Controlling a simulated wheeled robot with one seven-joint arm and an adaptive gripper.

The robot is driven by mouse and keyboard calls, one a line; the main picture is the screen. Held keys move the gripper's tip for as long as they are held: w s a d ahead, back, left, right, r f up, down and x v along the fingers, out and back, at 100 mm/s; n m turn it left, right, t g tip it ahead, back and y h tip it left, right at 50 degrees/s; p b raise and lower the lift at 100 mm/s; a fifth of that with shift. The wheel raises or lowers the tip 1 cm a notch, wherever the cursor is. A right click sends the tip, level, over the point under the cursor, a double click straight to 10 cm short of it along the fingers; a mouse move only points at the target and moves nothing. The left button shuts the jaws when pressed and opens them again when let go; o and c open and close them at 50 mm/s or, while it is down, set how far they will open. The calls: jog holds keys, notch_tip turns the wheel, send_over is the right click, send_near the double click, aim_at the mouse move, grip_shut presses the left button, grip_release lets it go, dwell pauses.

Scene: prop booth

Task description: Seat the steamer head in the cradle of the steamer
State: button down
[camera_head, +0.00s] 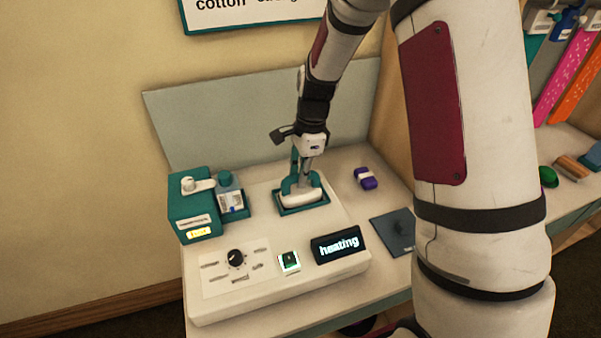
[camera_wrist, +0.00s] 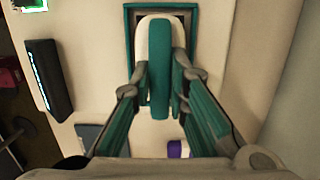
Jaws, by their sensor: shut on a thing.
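The steamer head (camera_head: 302,198) is a white-and-teal piece in my gripper (camera_head: 305,172). In the wrist view, its teal handle (camera_wrist: 159,95) runs between my fingers (camera_wrist: 160,75), which are shut on it. The cradle (camera_head: 325,207) is a teal-rimmed recess in the top of the white steamer (camera_head: 240,298). The head is right at the cradle, within its outline in the head view. In the wrist view, the head's white end overlaps the cradle's dark opening and teal rim (camera_wrist: 129,18). I cannot tell whether the head rests on the cradle floor.
A teal box (camera_head: 190,213) and a bottle (camera_head: 231,192) stand left of the cradle. A lit switch (camera_head: 289,262), a black knob (camera_head: 236,258) and a display reading "heating" (camera_head: 339,245) are in front. A purple-and-white item (camera_head: 365,178) and a dark pad (camera_head: 388,231) lie right.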

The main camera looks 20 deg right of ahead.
jog(key=c, duration=1.5)
grip_release()
jog(key=r, duration=0.4)
jog(key=d+r, duration=0.1)
jog(key=r, duration=0.7)
jog(key=shift+d, duration=0.4)
